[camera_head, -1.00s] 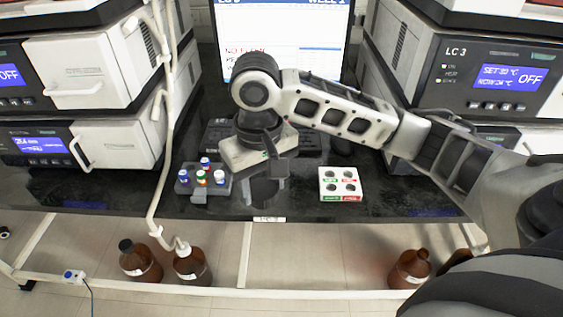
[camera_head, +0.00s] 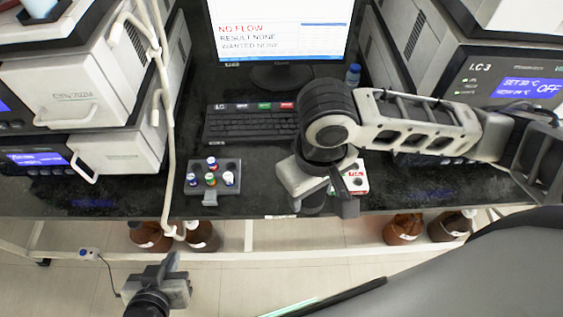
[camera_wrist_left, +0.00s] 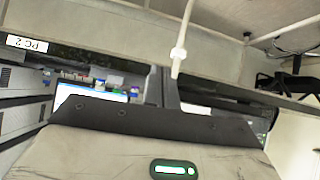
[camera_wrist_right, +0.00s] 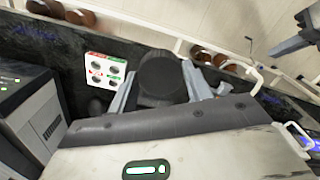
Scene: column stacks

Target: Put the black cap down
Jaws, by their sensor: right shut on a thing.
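My right gripper (camera_head: 322,205) is over the front edge of the black bench, partly hiding the white block. It is shut on the black cap (camera_wrist_right: 163,76), a dark round piece between its fingers in the right wrist view. In the head view a dark cylinder (camera_head: 314,201) shows between the fingers. My left gripper (camera_head: 172,263) is low at the front left, off the bench. Its fingers are together and empty in the left wrist view (camera_wrist_left: 162,86).
A white block with round holes (camera_wrist_right: 104,70) lies by the right gripper. A grey rack (camera_head: 228,168) with several vials stands to its left. The keyboard (camera_head: 247,123) is behind. Brown bottles (camera_head: 404,228) stand below the bench. Open bench surface lies between rack and white block.

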